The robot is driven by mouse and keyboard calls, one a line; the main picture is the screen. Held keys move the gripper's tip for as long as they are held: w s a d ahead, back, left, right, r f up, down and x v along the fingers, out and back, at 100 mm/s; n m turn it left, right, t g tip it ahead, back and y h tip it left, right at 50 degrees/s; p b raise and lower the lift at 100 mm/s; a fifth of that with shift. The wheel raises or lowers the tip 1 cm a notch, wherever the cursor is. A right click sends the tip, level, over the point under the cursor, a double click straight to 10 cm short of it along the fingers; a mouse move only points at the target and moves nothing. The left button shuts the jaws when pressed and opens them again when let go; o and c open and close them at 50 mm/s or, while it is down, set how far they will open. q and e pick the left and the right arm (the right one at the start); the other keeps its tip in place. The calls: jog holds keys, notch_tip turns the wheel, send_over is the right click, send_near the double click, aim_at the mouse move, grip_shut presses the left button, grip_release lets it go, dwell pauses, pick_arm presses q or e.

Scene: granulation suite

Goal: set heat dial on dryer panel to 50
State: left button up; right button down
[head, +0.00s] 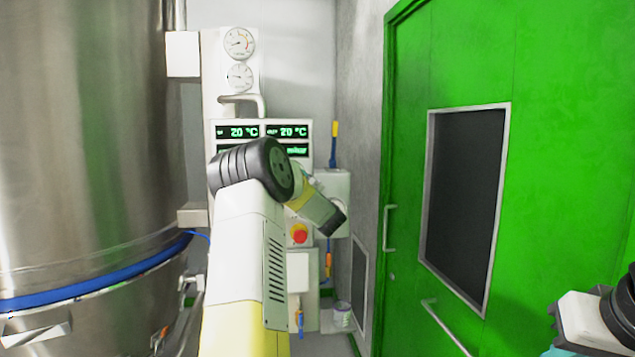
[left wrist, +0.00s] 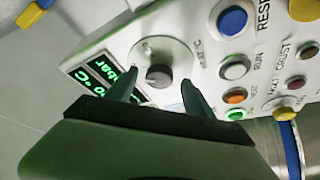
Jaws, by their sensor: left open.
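The heat dial (left wrist: 158,75) is a small dark round knob on a pale round scale plate of the dryer panel, seen in the left wrist view. Its scale marks are too small to read. My left gripper (left wrist: 158,80) is open, with one dark finger on each side of the knob and a visible gap on both sides. I cannot tell how deep the fingertips reach. In the head view the dryer panel (head: 217,131) shows green 20 °C readouts, but my left arm hides the dial.
Beside the dial are a blue button (left wrist: 232,20), an orange button (left wrist: 235,96) and several other buttons. A red emergency button (head: 299,234) sits low on the panel. A large steel vessel (head: 85,130) stands left, a green door (head: 560,120) right.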

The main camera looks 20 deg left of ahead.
pick_arm(q)
jog(key=v, duration=0.7)
jog(key=shift+w, duration=0.1)
